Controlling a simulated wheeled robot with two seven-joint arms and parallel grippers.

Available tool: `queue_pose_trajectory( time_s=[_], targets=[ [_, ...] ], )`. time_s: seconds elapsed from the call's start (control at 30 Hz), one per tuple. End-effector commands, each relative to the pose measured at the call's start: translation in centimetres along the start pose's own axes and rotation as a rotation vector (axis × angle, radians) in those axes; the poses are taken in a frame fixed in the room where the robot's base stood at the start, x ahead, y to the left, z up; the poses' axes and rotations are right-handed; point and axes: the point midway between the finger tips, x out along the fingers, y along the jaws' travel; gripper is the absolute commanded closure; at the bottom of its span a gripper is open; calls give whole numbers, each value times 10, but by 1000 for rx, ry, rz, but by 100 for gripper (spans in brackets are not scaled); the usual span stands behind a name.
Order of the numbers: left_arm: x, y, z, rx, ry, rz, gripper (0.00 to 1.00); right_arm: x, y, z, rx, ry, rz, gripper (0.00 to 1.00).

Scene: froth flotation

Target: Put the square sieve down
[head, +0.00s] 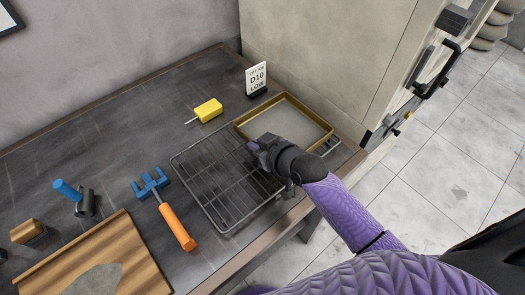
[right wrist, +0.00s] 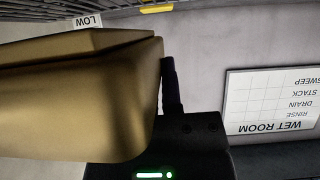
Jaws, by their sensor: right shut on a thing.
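The square sieve (head: 285,128) has a brass-coloured frame and a grey mesh floor. In the head view it is near the table's right end, beside and partly over the wire rack (head: 213,178). My right gripper (head: 259,146) is shut on the near left side of the sieve's frame. In the right wrist view the sieve's brass wall (right wrist: 75,100) fills the left side, next to a dark finger. The head view does not show clearly whether the sieve touches the rack or table. My left gripper is not in view.
A D10 LOW sign (head: 257,78) stands behind the sieve. A large pale cabinet (head: 330,45) borders the table at the right.

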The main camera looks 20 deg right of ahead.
Motion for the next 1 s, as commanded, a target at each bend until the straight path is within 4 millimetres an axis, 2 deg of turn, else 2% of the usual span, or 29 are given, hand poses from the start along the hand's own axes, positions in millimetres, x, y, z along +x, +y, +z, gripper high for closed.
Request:
queue_pose_trajectory(
  time_s=[0.1, 0.2, 0.57, 0.6, 0.73, 1.0],
  targets=[
    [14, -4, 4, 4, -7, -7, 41, 14, 0, 26, 1, -2, 1, 100],
    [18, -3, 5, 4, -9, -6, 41, 20, 0, 36, -1, 0, 1, 100],
    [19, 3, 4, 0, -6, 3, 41, 21, 0, 38, -1, 2, 1, 100],
    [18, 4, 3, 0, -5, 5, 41, 21, 0, 38, 0, 1, 1, 86],
    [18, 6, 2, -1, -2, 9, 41, 20, 0, 38, 0, 0, 1, 59],
    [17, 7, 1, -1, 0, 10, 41, 20, 0, 37, 0, 0, 1, 59]
  ],
)
